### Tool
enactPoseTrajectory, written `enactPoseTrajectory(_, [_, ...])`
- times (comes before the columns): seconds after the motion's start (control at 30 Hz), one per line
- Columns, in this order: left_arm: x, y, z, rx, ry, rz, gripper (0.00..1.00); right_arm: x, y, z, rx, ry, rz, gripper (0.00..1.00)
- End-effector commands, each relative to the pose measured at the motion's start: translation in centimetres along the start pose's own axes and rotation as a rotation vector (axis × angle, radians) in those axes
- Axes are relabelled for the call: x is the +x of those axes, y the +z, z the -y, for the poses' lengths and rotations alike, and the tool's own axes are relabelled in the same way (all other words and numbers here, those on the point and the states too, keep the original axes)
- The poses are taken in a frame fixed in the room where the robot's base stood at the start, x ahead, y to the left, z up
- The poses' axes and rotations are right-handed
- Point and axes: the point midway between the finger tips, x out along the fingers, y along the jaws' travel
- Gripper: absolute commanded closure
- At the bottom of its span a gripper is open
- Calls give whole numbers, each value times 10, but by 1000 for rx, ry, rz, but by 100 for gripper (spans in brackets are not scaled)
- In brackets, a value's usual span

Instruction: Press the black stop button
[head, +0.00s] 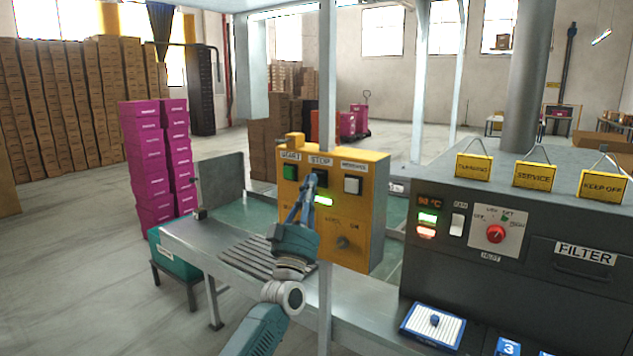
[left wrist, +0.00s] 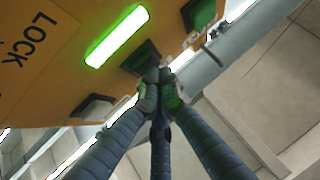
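The yellow control box (head: 372,215) stands behind the conveyor in the head view. The black stop button (head: 320,179) sits under the STOP label, between a green button (head: 290,173) and a white button (head: 353,185). My left gripper (head: 311,180) is in front of the stop button and partly covers it. In the left wrist view the box appears turned over, and the black button (left wrist: 138,58) shows just past my left fingertips (left wrist: 160,86). The fingertips are together with nothing between them. I cannot tell whether they touch the button. My right gripper is not in view.
A lit green bar (head: 323,201) and a knob (head: 342,242) are on the box below the buttons. A metal post (head: 326,90) stands close by. A dark machine (head: 510,245) with a red dial is at the right. Magenta boxes (head: 150,165) are stacked at the left.

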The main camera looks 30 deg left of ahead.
Motion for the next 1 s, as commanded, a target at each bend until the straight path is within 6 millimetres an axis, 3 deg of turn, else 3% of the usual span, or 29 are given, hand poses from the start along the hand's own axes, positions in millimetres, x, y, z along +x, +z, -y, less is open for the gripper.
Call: enactPoseTrajectory(1.0, [1, 3, -2, 0, 1, 4, 100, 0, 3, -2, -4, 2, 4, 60])
